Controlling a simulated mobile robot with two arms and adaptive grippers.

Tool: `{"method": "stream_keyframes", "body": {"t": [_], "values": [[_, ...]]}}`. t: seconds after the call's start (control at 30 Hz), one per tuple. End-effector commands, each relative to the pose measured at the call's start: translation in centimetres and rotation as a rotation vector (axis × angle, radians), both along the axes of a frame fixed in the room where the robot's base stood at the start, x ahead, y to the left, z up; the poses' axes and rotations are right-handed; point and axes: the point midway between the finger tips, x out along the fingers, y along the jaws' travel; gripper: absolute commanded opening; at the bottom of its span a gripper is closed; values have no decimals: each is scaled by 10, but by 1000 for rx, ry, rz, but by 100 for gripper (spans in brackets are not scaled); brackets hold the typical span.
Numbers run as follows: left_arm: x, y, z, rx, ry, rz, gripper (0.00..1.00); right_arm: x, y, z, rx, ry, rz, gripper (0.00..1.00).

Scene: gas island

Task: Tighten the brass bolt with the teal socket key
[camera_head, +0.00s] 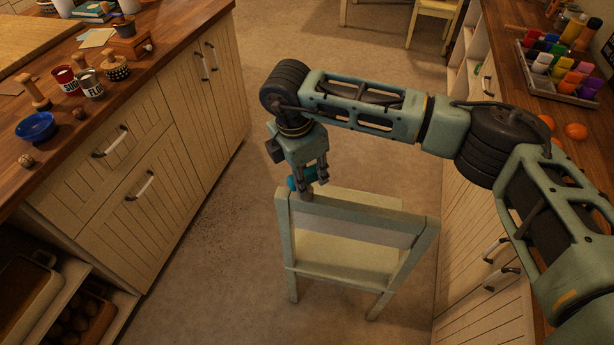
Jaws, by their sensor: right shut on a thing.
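My right gripper (311,180) reaches in from the right and points down at the top of the left back post of a pale wooden chair (350,217). It is shut on the teal socket key (294,183), which shows as a small bright teal part beside the fingers. Most of the key is hidden by the gripper. The key's lower end is at or just above the chair's top corner; I cannot tell whether it touches. I cannot make out the brass bolt. My left gripper is out of view.
A wooden counter with drawers (125,150) runs along the left, holding cans, a blue bowl (36,127) and wooden items. A right counter holds a tray of coloured bottles (560,80) and oranges. Another chair (435,8) stands at the back. The floor between is clear.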

Motion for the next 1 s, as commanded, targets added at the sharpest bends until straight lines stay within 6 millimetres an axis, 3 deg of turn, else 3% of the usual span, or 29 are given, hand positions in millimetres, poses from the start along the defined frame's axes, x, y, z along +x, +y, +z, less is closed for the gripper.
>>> {"method": "stream_keyframes", "body": {"t": [0.27,0.5,0.87,1.0], "values": [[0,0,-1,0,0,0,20,0,0,-1,1,0,-14,0],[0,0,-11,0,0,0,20,0,0,-2,2,1,-224,0],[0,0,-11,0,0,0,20,-1,0,-2,1,1,-272,0],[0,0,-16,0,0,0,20,0,1,-3,1,2,-405,0]]}}
